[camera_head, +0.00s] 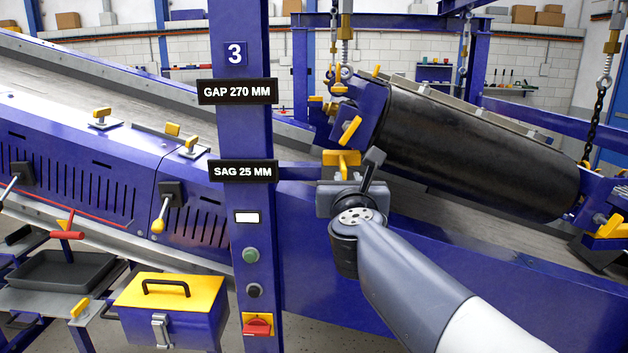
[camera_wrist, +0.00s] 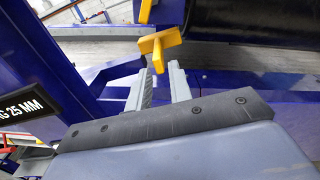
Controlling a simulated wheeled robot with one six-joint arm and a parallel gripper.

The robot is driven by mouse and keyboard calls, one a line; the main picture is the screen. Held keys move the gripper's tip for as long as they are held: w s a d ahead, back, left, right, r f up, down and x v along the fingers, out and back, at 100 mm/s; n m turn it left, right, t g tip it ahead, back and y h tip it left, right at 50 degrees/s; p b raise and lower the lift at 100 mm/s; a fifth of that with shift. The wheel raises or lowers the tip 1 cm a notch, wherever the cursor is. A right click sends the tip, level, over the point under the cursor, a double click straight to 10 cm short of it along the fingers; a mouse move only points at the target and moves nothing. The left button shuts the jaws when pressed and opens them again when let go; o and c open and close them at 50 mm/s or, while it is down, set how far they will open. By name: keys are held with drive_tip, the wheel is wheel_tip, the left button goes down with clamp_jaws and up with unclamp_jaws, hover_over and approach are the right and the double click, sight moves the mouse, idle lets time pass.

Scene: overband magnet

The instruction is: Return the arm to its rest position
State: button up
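My arm (camera_head: 415,280) reaches in from the lower right of the head view, bent at the wrist. My gripper (camera_head: 345,185) is in front of the blue frame, just below a yellow T-shaped handle (camera_head: 342,160). In the wrist view, the two grey fingers of my gripper (camera_wrist: 159,72) stand apart with a clear gap between them. The same yellow handle (camera_wrist: 160,46) sits at the fingertips, its lower end in line with the gap. I cannot tell whether a finger touches it.
A blue post (camera_head: 240,130) with signs, buttons and a red switch (camera_head: 257,325) stands left of my arm. A black magnet drum (camera_head: 480,150) hangs on chains at the right. A blue toolbox (camera_head: 170,310) with yellow lid and a dark tray (camera_head: 65,270) are lower left.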

sight(343, 174)
drive_tip(key=w, duration=0.4)
drive_tip(key=shift+w+a+p, duration=0.15)
drive_tip(key=shift+a+p, duration=0.1)
drive_tip(key=shift+p, duration=0.05)
drive_tip(key=shift+f, duration=0.1)
